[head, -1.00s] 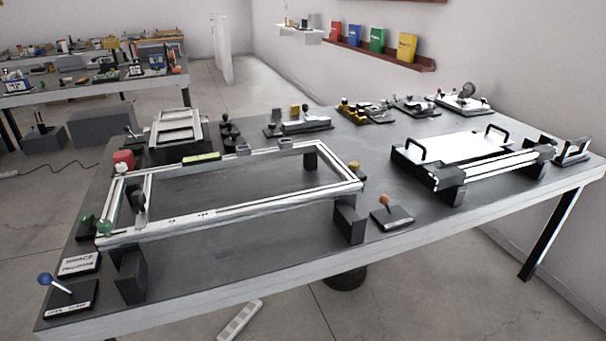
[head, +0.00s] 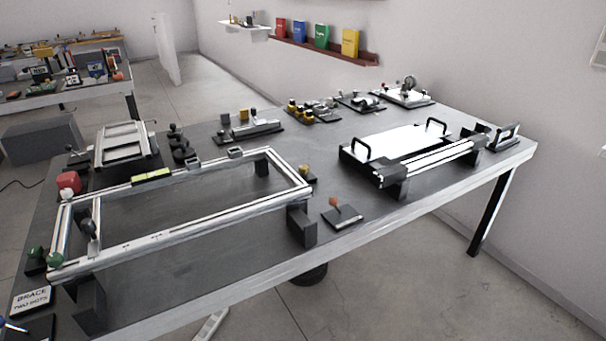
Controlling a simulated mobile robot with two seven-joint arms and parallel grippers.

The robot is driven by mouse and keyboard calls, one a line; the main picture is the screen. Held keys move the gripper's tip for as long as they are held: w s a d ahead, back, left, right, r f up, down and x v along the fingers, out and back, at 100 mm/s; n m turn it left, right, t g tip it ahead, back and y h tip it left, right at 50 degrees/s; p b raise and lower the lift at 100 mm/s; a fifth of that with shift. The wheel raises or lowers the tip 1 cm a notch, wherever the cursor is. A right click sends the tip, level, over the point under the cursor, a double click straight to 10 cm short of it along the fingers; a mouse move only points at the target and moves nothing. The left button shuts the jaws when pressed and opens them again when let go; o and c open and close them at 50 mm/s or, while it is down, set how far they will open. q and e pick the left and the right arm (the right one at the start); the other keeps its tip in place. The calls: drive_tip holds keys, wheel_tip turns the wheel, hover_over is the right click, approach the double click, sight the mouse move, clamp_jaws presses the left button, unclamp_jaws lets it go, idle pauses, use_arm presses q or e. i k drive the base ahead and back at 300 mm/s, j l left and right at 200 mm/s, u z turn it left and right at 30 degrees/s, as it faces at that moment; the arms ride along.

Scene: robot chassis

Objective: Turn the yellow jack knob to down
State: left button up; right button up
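A small yellow knob (head: 304,171) stands on a dark base beside the right corner of the silver frame (head: 200,226) on the workbench. Several more yellow knobs (head: 292,104) stand on a dark fixture at the back. I cannot tell from this view which one is the jack knob, and no knob's turned position can be read.
The grey workbench (head: 240,283) also carries an orange-knobbed lever (head: 342,216) near the front edge and a white plate with black handles (head: 397,144) at right. A red knob (head: 68,182) and green knobs (head: 54,260) are at left. Floor shows in front.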

sight(303, 169)
drive_tip(key=u, duration=0.5)
drive_tip(key=l+u, duration=0.2)
drive_tip(key=u, duration=0.15)
drive_tip(key=i+l+u, duration=0.1)
drive_tip(key=l+u, duration=0.35)
drive_tip(key=u, duration=0.25)
drive_tip(key=l+u, duration=0.2)
drive_tip(key=l, duration=0.25)
drive_tip(key=l+u, duration=0.25)
drive_tip(key=l, duration=0.25)
drive_tip(key=k+j, duration=0.05)
